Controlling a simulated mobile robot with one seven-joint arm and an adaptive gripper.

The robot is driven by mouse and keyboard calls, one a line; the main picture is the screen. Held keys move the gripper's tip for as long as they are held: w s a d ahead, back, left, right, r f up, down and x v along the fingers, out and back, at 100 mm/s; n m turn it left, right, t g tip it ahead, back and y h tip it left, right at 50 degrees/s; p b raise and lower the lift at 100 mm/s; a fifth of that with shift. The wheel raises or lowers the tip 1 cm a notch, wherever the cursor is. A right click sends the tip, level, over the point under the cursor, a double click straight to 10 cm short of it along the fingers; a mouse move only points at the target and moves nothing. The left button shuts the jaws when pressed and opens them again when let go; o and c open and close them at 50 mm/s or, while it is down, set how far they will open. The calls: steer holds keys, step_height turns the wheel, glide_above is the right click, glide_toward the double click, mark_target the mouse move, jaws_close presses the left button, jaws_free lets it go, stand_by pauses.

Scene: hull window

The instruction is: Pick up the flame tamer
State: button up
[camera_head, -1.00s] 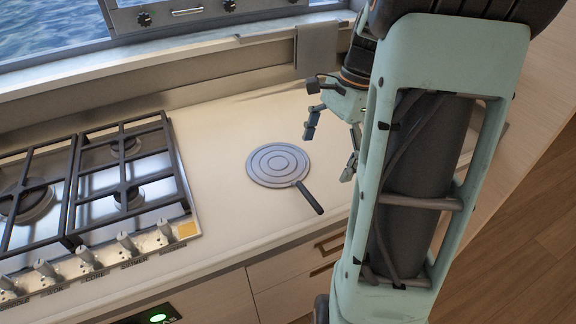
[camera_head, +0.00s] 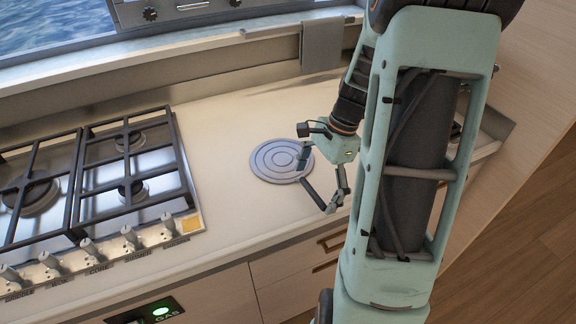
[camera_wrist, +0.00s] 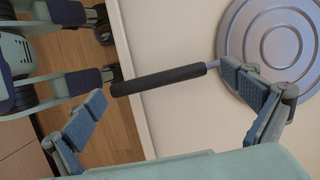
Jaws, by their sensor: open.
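The flame tamer (camera_head: 273,163) is a round grey disc with concentric rings, lying flat on the pale counter to the right of the hob. In the wrist view its disc (camera_wrist: 272,42) is at the upper right, and its dark handle (camera_wrist: 158,80) runs leftward from it. My gripper (camera_head: 318,180) is open over the handle side of the disc and partly hides it in the head view. In the wrist view the two fingers of my gripper (camera_wrist: 172,97) are spread wide, with the handle crossing the gap between and beyond their tips. Nothing is held.
A gas hob (camera_head: 95,185) with black grates and a row of knobs stands at the left. A grey cloth (camera_head: 321,46) hangs from the rail behind.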

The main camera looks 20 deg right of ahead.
steer(key=c, duration=1.8)
steer(key=shift+r, duration=0.15)
steer(key=shift+r+p, duration=0.8)
steer(key=shift+r, duration=0.05)
steer(key=s+a+r+p, duration=0.8)
steer(key=s+a+r, duration=0.1)
steer(key=s+r, duration=0.1)
steer(key=shift+a+r+p, duration=0.25)
steer(key=shift+r+p, duration=0.05)
steer(key=shift+r, duration=0.2)
steer(key=shift+s, duration=0.1)
